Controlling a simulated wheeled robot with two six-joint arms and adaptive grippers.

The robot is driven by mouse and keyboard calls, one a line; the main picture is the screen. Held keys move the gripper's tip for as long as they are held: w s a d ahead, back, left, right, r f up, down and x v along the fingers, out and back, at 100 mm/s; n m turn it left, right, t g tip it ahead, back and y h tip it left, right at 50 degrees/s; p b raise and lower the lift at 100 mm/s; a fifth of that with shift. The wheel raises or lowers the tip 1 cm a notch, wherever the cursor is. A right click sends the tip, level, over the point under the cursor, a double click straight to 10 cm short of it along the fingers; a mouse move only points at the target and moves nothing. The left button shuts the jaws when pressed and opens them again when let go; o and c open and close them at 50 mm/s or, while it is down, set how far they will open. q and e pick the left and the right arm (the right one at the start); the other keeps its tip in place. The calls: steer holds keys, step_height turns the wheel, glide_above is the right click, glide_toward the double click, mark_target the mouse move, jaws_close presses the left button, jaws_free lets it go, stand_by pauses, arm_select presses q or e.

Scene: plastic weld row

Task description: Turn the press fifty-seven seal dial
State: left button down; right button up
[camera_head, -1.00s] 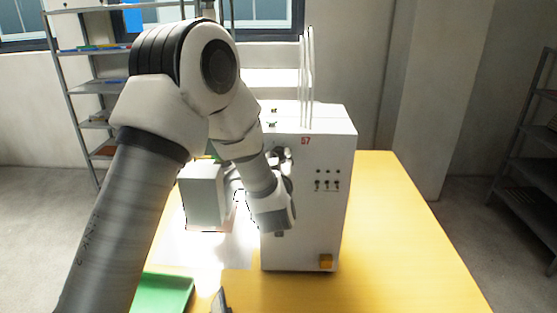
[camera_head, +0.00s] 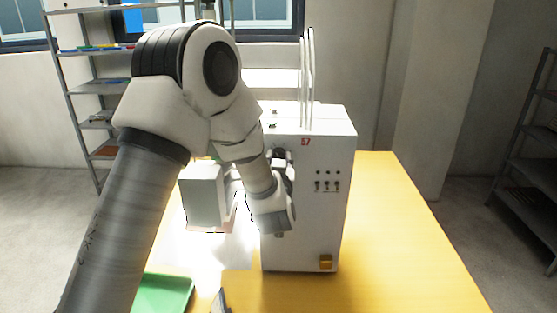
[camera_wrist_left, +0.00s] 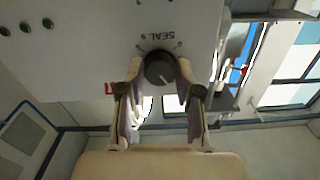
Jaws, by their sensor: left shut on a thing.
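The press (camera_head: 310,230) is a white box marked 57 in red, standing on the yellow table. In the left wrist view its front panel (camera_wrist_left: 85,65) carries a round dark seal dial (camera_wrist_left: 159,68) with a pale pointer line, under the word SEAL. My left gripper (camera_wrist_left: 158,76) has one finger on each side of the dial and is shut on it.
Small switches and lamps (camera_head: 327,181) sit right of the gripper on the panel, with a yellow block (camera_head: 326,261) low down. A pale grey box (camera_head: 203,195) is left of the press. A green tray (camera_head: 165,291) lies at the front. The table's right side (camera_head: 400,240) is clear.

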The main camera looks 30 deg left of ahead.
arm_select(q)
steer(key=shift+r, duration=0.25)
steer(key=c, duration=1)
jaws_free()
steer(key=shift+o, duration=1.1)
steer(key=shift+w+f, duration=0.1)
steer(key=shift+f, duration=0.1)
steer(key=v, duration=1.2)
steer(key=shift+a, duration=0.2)
steer(key=shift+d, duration=0.1)
